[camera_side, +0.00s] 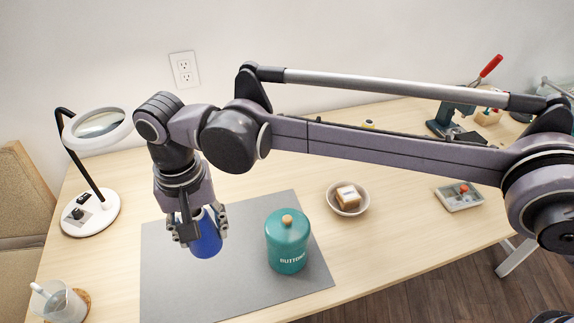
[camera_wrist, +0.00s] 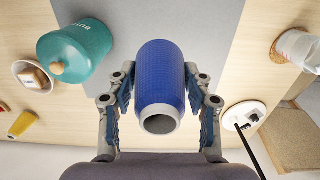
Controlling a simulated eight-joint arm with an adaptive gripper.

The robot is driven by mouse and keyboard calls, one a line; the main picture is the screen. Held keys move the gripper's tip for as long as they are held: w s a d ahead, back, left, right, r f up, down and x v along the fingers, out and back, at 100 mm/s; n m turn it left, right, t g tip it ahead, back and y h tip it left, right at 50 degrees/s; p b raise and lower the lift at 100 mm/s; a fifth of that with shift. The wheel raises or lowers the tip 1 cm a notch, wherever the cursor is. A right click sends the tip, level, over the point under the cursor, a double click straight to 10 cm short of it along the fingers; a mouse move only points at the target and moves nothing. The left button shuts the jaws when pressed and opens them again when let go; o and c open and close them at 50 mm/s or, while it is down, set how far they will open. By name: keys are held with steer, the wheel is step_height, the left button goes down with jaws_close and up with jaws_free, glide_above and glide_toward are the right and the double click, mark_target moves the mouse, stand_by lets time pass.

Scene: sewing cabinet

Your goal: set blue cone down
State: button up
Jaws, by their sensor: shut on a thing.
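The blue cone (camera_side: 206,238) is a blue thread-wound spool with a pale hollow core. It is between the fingers of my gripper (camera_side: 202,222), over the grey mat (camera_side: 180,285). My gripper is shut on it. In the wrist view the blue cone (camera_wrist: 160,85) shows its open core end toward the camera, with the fingers of my gripper (camera_wrist: 160,92) on both sides. I cannot tell whether the cone's base touches the mat.
A teal button canister (camera_side: 287,245) stands on the mat right of the cone. A bowl (camera_side: 348,200) is behind it. The mat's front part is clear.

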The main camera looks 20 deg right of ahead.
steer(key=shift+f, duration=7.75)
steer(key=o, duration=1.2)
steer(key=shift+f, duration=0.1)
